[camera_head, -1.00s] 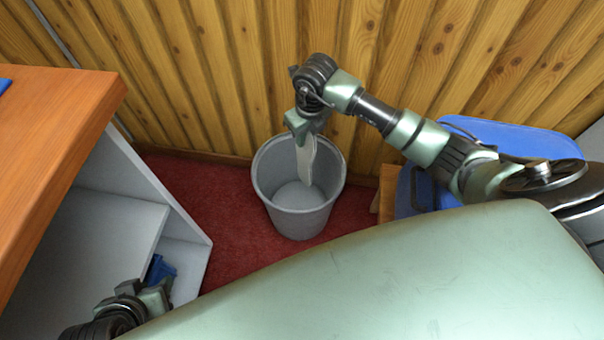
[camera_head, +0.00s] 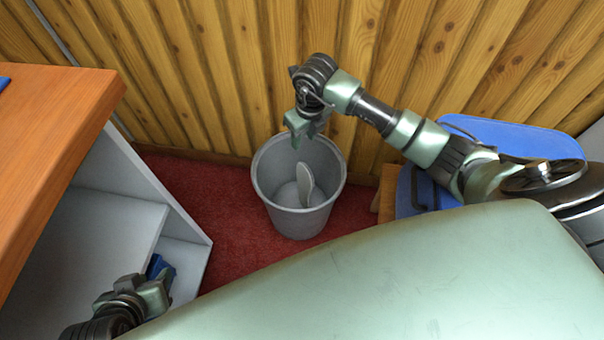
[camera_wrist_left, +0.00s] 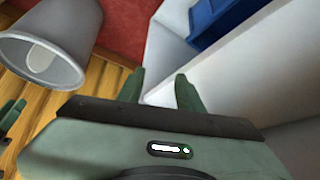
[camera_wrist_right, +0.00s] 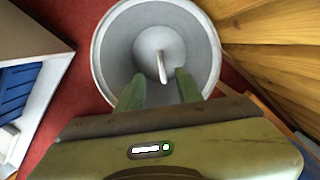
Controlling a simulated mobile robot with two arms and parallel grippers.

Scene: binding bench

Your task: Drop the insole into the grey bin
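The pale insole (camera_head: 304,184) is inside the grey bin (camera_head: 265,185), tilted upright, with its lower end near the bin's floor. It also shows in the right wrist view (camera_wrist_right: 162,67), beyond my fingertips and apart from them. In that view the bin's rim (camera_wrist_right: 98,60) surrounds it. My right gripper (camera_head: 298,143) is over the bin's back rim, open and empty; its parted fingers show in the right wrist view (camera_wrist_right: 160,82). My left gripper (camera_wrist_left: 160,80) is open and empty, low at the left beside the white shelf unit.
A wooden-topped bench (camera_head: 60,120) with white shelves (camera_head: 120,215) stands at the left, a blue object (camera_head: 160,268) near its lower shelf. A plank wall (camera_head: 240,70) is close behind the bin. A blue chair (camera_head: 520,138) is at the right. Red carpet (camera_head: 215,200) is clear left of the bin.

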